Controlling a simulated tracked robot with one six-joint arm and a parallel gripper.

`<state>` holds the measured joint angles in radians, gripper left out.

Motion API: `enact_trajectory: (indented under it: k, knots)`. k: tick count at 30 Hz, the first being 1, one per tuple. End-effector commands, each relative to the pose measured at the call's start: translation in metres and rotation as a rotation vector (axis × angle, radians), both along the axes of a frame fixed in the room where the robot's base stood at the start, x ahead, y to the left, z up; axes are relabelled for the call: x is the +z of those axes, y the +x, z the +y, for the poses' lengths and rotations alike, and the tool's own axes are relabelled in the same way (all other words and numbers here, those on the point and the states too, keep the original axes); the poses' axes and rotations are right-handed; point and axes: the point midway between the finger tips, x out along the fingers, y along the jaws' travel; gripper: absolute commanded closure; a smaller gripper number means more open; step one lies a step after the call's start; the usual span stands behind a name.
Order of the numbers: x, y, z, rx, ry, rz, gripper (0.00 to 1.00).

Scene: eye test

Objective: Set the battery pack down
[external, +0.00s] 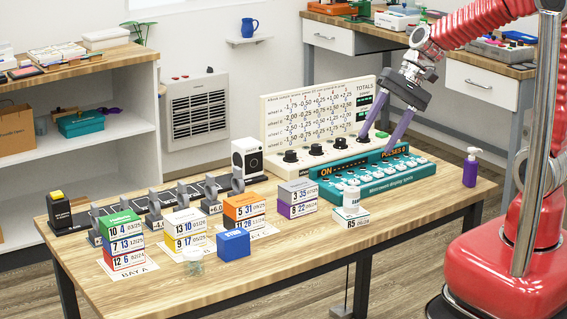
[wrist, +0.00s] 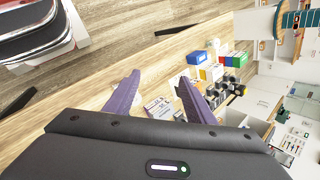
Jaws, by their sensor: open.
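My gripper (external: 377,146) has two purple fingers spread apart, with nothing between them. It hangs by the right end of the white totals board (external: 318,112) and over the teal panel marked PULSES (external: 372,176). In the wrist view the open fingers (wrist: 158,80) also show nothing held. I cannot pick out a battery pack for certain. A blue box (external: 233,244) sits at the table's front, its label too small to read. A black block with a yellow top (external: 60,213) stands at the table's left end.
Stacks of numbered boxes (external: 123,240) stand on the wooden table (external: 330,265) at the left and middle. A white bottle-like item (external: 351,198) stands near the panel. A purple pump bottle (external: 470,168) is at the right. The front right tabletop is clear.

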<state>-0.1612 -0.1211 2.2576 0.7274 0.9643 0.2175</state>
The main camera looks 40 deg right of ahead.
Motion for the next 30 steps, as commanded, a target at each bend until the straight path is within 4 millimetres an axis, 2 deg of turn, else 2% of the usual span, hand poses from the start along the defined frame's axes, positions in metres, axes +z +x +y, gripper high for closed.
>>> enact_trajectory:
  k: [21, 25, 30]
  knots:
    - [0.045, -0.070, -0.164, 0.252, -0.560, -0.471, 0.50]
    - [0.051, -0.080, -0.186, 0.282, -0.653, -0.521, 0.50]
    - [0.054, -0.085, -0.198, 0.300, -0.706, -0.544, 0.50]
